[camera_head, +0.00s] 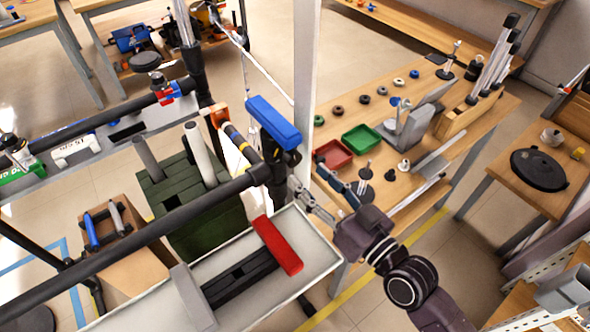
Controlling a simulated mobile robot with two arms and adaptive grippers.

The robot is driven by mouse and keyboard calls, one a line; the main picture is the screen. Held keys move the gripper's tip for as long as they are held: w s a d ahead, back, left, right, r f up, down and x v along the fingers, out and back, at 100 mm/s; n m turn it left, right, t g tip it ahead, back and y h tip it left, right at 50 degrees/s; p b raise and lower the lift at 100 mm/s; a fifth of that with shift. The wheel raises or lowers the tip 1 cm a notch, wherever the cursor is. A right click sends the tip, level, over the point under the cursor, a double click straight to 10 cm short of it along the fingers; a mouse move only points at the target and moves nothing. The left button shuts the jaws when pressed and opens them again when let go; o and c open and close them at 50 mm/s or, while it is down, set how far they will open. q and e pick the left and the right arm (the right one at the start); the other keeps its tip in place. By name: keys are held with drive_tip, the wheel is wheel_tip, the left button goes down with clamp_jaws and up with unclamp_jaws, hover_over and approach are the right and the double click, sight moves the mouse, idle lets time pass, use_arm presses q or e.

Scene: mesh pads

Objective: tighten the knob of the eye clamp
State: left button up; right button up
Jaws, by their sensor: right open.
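Black pipes form a frame at the left and centre. A black clamp (275,165) with a blue bar-shaped top (273,122) sits at the end of the long pipe. An orange ring-like piece (218,115) and a yellow-and-black rod (240,143) are just left of it. I cannot tell for certain which of these parts are the eye clamp and its knob. My right gripper (306,174) comes in from the lower right. It is open, its fingers pointing up and left, just right of the clamp. I see no contact. My left gripper is not in view.
A pale tray (325,257) with a red bar (278,245) lies below the clamp. A dark green crate (215,215) stands left of it. The wooden bench (425,130) behind my right gripper holds a red bin (332,155) and a green bin (362,139).

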sight(295, 162)
drive_tip(key=shift+w+a+n, duration=0.15)
drive_tip(key=shift+w+n, duration=0.3)
drive_tip(key=shift+n, duration=0.65)
use_arm(q)
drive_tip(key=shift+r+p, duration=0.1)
drive_tip(key=shift+p, duration=0.45)
use_arm(e)
drive_tip(key=x, duration=0.7)
drive_tip(key=shift+s, duration=0.1)
drive_tip(key=shift+c, duration=0.4)
drive_tip(key=c, duration=1.1)
drive_tip(key=shift+m+p, duration=0.4)
drive_tip(key=shift+m, duration=0.4)
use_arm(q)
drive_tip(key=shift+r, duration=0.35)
